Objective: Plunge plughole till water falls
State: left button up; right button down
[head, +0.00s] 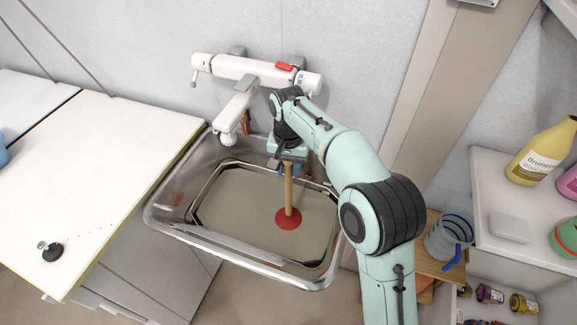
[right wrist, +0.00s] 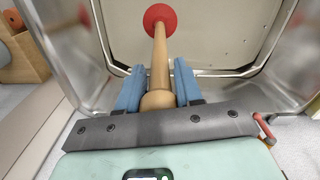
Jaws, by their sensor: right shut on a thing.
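A metal washtub basin (head: 163,218) holds murky, greyish water (head: 245,205). My right gripper (head: 288,168) is over the basin, shut on the wooden handle of a plunger (head: 288,192). The plunger is roughly upright, with its red cup (head: 288,219) low in the basin, at or in the water. The right wrist view shows the handle (right wrist: 160,65) between the two blue fingers (right wrist: 158,92) and the red cup (right wrist: 160,17) at its far end. The plughole is not visible. My left gripper is not in view.
A white tap (head: 228,122) hangs over the basin's back edge, below a wall-mounted mixer (head: 255,70). A white worktop (head: 90,150) adjoins on the left, with a black stopper (head: 52,252) on it. Shelves (head: 520,232) with bottles stand at right.

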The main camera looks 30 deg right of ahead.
jog(key=shift+f, duration=0.3)
dwell(0.4)
jog(key=shift+f+b, duration=0.25)
jog(key=shift+b, duration=0.05)
jog(key=shift+r+p, duration=0.75)
jog(key=shift+p, duration=0.1)
jog(key=shift+f, duration=0.15)
jog(key=shift+f+b, duration=0.45)
jog(key=shift+f, duration=0.3)
